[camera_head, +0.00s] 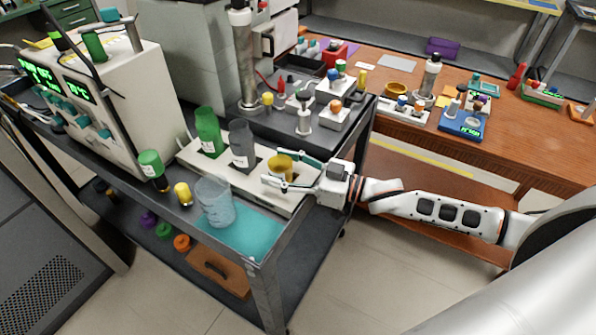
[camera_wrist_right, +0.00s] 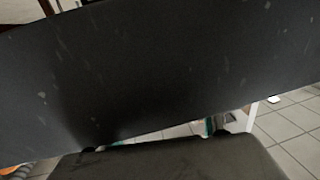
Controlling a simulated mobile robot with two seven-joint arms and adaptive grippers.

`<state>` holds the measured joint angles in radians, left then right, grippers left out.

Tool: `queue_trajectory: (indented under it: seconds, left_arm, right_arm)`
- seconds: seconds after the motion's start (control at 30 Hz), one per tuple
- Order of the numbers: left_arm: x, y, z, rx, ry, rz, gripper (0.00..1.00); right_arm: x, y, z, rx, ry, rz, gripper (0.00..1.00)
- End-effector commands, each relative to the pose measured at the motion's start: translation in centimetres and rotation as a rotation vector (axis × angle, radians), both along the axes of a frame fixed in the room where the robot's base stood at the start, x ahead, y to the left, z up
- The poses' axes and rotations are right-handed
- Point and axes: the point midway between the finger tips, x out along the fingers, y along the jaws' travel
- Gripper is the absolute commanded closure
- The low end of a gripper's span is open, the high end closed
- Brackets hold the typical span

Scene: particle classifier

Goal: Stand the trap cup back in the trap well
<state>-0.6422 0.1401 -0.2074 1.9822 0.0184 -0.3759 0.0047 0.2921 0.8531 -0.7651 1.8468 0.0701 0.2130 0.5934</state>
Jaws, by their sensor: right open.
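A white block (camera_head: 190,157) with dark wells stands on the cart. A green cup (camera_head: 208,131), a dark grey cup (camera_head: 241,144) and a yellow cup (camera_head: 280,167) stand in a row along it. I cannot tell by any label which one is the trap cup. The yellow cup is at the block's right end and looks upright; its base is partly hidden by my gripper. My right gripper (camera_head: 270,168) is open, with one finger on the far side and one on the near side of the yellow cup. Contact is unclear. My left gripper is not in view.
A white instrument (camera_head: 120,95) fills the cart's left. The right wrist view shows mostly a dark, scuffed surface (camera_wrist_right: 170,70).

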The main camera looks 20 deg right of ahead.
Motion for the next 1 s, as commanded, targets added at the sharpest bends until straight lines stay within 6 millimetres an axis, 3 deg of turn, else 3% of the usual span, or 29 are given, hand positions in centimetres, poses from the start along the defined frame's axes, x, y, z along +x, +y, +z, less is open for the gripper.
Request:
queue_trajectory:
  seconds: [0.6,1.0]
  left_arm:
    - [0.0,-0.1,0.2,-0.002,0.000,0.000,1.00]
    - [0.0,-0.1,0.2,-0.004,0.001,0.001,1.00]
  right_arm:
    - [-6.8,-7.3,-0.2,-0.002,0.005,-0.001,0.44]
    - [-8.1,-8.7,-0.1,-0.001,0.001,0.000,0.44]
